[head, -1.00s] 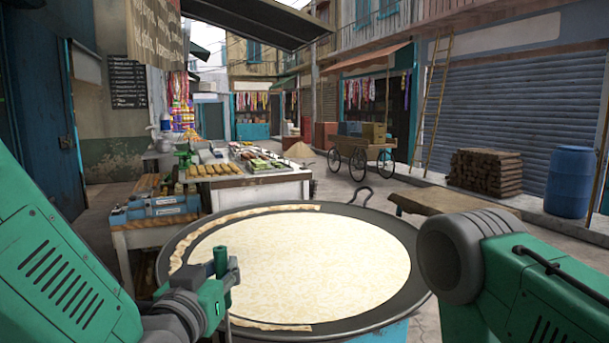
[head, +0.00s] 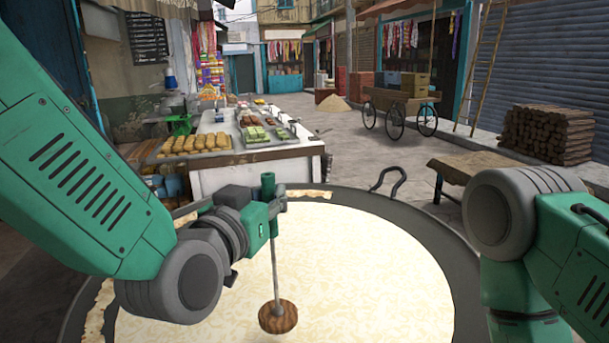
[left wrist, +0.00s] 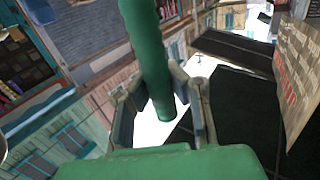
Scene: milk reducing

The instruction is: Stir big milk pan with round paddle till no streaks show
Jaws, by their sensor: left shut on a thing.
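The big milk pan (head: 455,262) is wide and dark-rimmed, in the lower half of the head view. It holds pale cream milk (head: 370,270) with faint mottled streaks. My left gripper (head: 277,207) is over the pan's far left part, shut on the green handle of the round paddle (head: 278,316). The paddle's thin rod hangs nearly upright to a brown wooden disc, which shows whole against the milk; I cannot tell if it touches. In the left wrist view, the green handle (left wrist: 150,50) passes between the fingers of my left gripper (left wrist: 165,90). My right gripper is out of view.
A brownish crust (head: 97,310) lines the pan's left and far rim. A loop handle (head: 388,180) rises at the far rim. A stall counter (head: 255,172) with trays of sweets stands behind left, a wooden bench (head: 470,170) behind right. The lane beyond is open.

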